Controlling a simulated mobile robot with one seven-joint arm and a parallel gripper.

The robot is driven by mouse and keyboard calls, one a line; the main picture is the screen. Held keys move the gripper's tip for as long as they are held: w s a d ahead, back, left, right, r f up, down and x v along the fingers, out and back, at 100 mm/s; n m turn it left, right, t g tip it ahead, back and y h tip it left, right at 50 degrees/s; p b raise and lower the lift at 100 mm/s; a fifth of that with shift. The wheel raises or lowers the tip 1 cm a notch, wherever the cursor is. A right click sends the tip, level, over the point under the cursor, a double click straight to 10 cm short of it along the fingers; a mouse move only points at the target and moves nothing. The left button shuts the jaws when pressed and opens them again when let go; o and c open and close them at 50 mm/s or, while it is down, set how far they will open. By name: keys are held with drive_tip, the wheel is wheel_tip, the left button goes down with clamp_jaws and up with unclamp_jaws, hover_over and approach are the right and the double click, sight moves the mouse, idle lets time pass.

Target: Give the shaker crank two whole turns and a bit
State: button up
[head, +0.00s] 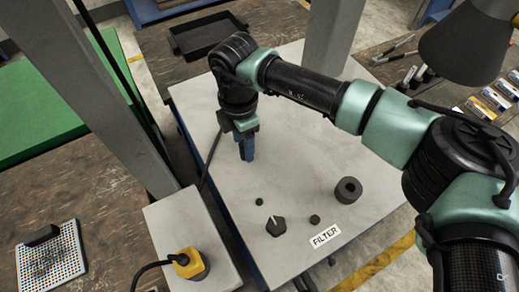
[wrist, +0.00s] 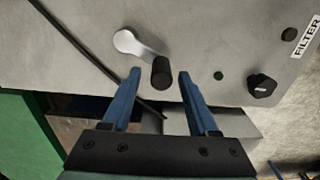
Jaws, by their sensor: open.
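The shaker crank (wrist: 135,43) shows in the wrist view as a pale metal arm on the light grey panel, with its round hub end at the upper left. Its black upright handle (wrist: 161,72) stands at the arm's other end. My gripper (wrist: 160,75) has its two blue fingers apart, one on each side of the handle, with a gap visible on both sides. In the head view my gripper (head: 247,155) points down over the left part of the panel (head: 310,140), and the crank is hidden behind it.
A dark pointer knob (head: 275,226), a green button (head: 259,202), a small dark knob (head: 315,219) and a black ring-like cylinder (head: 348,190) stand on the panel near the FILTER label (head: 325,236). A grey post (head: 335,45) rises behind. A cable (head: 211,160) runs along the panel's left edge.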

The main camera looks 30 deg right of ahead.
drive_tip(key=shift+r+p, duration=2.7)
drive_tip(key=shift+r, duration=1.15)
